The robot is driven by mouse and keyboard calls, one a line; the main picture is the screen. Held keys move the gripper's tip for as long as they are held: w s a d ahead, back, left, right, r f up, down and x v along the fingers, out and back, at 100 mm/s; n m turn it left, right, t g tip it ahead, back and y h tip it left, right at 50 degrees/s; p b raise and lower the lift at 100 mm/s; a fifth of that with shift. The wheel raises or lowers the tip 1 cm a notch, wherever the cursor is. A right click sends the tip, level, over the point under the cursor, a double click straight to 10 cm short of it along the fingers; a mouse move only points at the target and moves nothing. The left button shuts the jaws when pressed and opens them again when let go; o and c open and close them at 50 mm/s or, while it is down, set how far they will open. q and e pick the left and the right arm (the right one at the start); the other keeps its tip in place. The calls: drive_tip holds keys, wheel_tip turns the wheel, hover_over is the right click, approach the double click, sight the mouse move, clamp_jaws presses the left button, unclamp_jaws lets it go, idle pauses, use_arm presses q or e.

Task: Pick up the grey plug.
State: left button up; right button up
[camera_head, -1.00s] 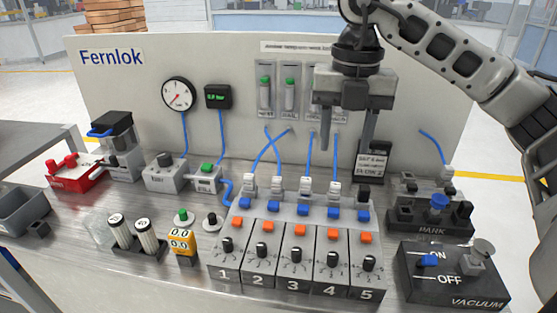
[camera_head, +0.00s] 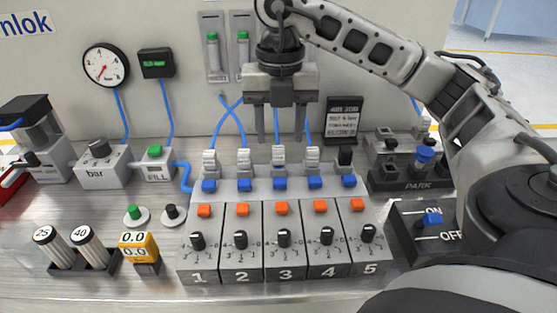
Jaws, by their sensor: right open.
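Several light grey plugs stand upright in a row at the back of the numbered manifold (camera_head: 190,188), at stations 1 (camera_head: 209,161), 2 (camera_head: 244,161), 3 (camera_head: 279,157) and 4 (camera_head: 312,157). Blue tubes rise behind them. A black plug (camera_head: 345,158) stands at station 5. I cannot tell which grey plug the task means. My right gripper (camera_head: 283,138) is open and empty. Its two fingers point down above station 3, one on each side of that plug's line, with the tips a little above it. My left gripper is not in view.
The PARK block (camera_head: 412,185) and vacuum switch box (camera_head: 408,235) stand at the right, close to my right arm. Gauges hang on the back panel (camera_head: 190,25). A bar regulator (camera_head: 102,167), fill block (camera_head: 155,167) and numbered cylinders (camera_head: 52,248) stand at the left.

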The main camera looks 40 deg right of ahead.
sight(279, 148)
drive_tip(key=f, duration=0.5)
drive_tip(key=shift+w+f, duration=0.15)
drive_tip(key=shift+w, duration=0.1)
